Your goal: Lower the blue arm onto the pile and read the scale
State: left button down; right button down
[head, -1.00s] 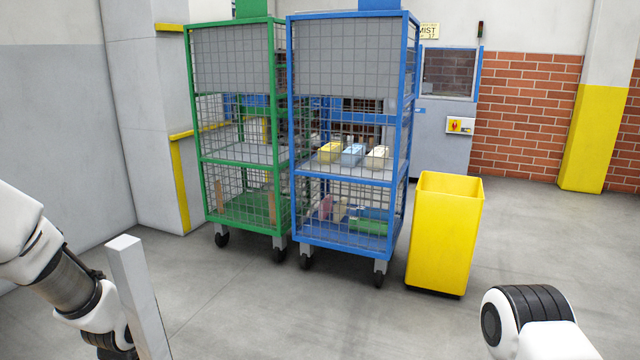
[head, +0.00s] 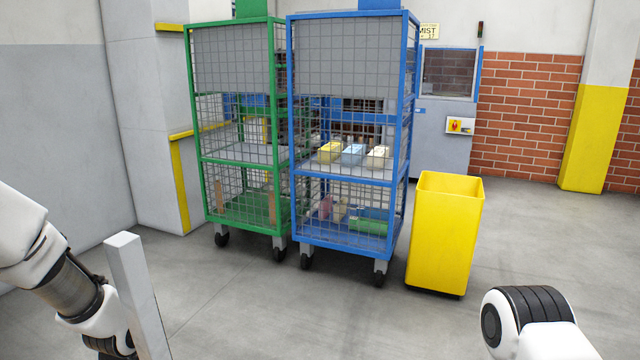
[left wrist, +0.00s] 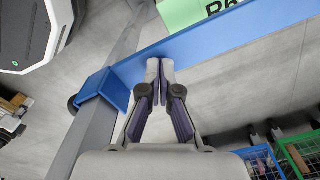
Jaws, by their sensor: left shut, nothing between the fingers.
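A flat blue arm (left wrist: 250,32) crosses the left wrist view from a blue bracket (left wrist: 112,90) on a grey post (left wrist: 88,132) up to the right edge. My left gripper (left wrist: 166,66) is shut and empty. Its fingertips overlap the blue arm in the picture; I cannot tell whether they touch it. A pale grey post (head: 138,295) stands at the lower left of the head view, beside my left arm; my left gripper is hidden there. My right gripper is out of view. I cannot make out a pile or a scale reading.
A pale green sheet (left wrist: 185,12) with partly cut-off dark lettering shows beyond the blue arm. A green cage trolley (head: 197,120), a blue cage trolley (head: 345,245) with several parcels and a yellow bin (head: 443,240) stand ahead. Grey floor (head: 240,315) in front of them is clear.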

pick_arm(q)
notch_tip(320, 180, down, 6)
jog(key=b, duration=0.2)
jog(key=shift+f+b, duration=0.2)
jog(key=shift+b, duration=0.15)
dwell(1.2)
notch_tip(320, 180, up, 8)
jog(key=p, duration=0.9)
jog(key=shift+r, duration=0.1)
